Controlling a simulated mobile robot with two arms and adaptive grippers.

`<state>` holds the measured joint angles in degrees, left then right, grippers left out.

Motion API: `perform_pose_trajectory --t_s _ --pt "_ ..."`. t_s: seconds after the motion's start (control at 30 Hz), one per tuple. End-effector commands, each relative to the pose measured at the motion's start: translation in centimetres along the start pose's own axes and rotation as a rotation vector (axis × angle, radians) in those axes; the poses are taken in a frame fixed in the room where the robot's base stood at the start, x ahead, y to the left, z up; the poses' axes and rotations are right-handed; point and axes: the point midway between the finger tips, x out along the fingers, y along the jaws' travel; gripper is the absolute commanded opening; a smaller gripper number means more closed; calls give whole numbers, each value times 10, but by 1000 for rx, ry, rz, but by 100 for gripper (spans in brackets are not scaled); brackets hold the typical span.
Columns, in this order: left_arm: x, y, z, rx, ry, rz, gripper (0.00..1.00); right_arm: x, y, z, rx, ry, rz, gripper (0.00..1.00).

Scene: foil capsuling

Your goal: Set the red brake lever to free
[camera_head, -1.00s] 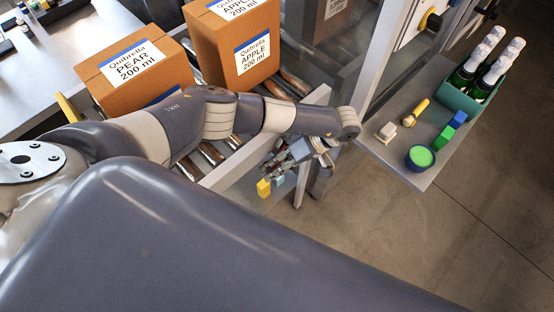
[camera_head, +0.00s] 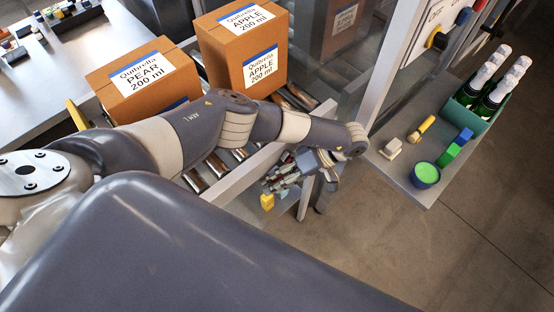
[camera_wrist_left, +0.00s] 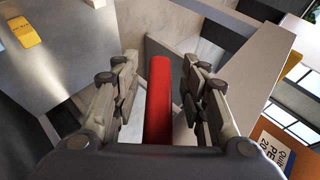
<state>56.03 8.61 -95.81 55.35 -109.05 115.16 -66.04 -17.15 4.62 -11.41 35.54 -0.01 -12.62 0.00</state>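The red brake lever (camera_wrist_left: 159,100) shows in the left wrist view as a long red bar between the two fingers of my left gripper (camera_wrist_left: 164,90). The fingers stand apart, with a gap on each side of the bar. The lower end of the lever is hidden behind the gripper's palm. In the head view my left gripper (camera_head: 285,176) is beside the conveyor frame, low near its end; the lever cannot be made out there. My right gripper is in neither view.
Cardboard boxes (camera_head: 147,82) stand on the roller conveyor. A grey shelf (camera_head: 405,180) at the right holds a green crate (camera_head: 470,112) of bottles, a blue-green tub (camera_head: 425,175) and small items. Metal frame posts (camera_head: 392,60) rise close to my left arm. Floor at the lower right is clear.

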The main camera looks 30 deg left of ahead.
Motion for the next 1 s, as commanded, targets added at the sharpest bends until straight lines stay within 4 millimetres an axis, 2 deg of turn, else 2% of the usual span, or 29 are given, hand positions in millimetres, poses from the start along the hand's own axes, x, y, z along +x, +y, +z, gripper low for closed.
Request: perform_pose_trajectory --t_s 0.13,0.23,0.5,0.63,0.8,1.0 --pt "-5 0 0 -1 2 1 40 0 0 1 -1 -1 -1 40" --pt "-18 0 -1 -2 3 3 40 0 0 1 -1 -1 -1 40" --pt "-80 0 0 -4 4 6 40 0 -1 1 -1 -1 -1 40" --pt "-100 0 0 -4 3 4 40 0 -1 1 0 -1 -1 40" --pt "-114 0 0 -2 1 0 40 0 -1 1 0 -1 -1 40" --pt "-120 0 0 0 0 0 40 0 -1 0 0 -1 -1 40"
